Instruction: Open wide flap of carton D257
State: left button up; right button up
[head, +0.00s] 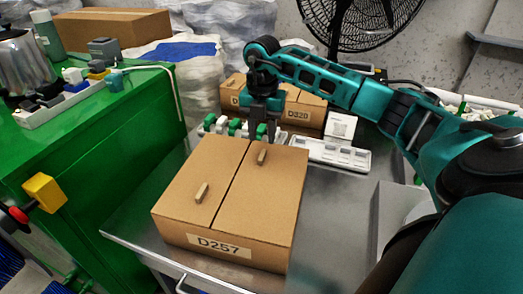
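The carton D257 (222,222) stands on the metal table, with its label (219,246) on the front side. Its top is closed by two flaps that meet at a seam. The wide flap (261,201) is on the right and the narrower flap (187,193) on the left; each has a small tan handle block. My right gripper (262,136) points down at the far end of the wide flap, close to its handle (262,156). I cannot tell whether it touches the handle or how far its fingers are apart. My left gripper is not in view.
Behind carton D257 stand other cartons, one labelled D320 (299,115), and white trays (330,154) with green and white parts. A green cabinet (95,150) is on the left. The metal table (335,225) is bare to the right of the carton. A fan (350,25) stands behind.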

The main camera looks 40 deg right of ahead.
aim_at(262, 154)
notch_tip(262, 154, down, 6)
jog(key=shift+r, duration=0.1)
jog(key=shift+c, duration=0.3)
grip_shut()
dwell(1.2)
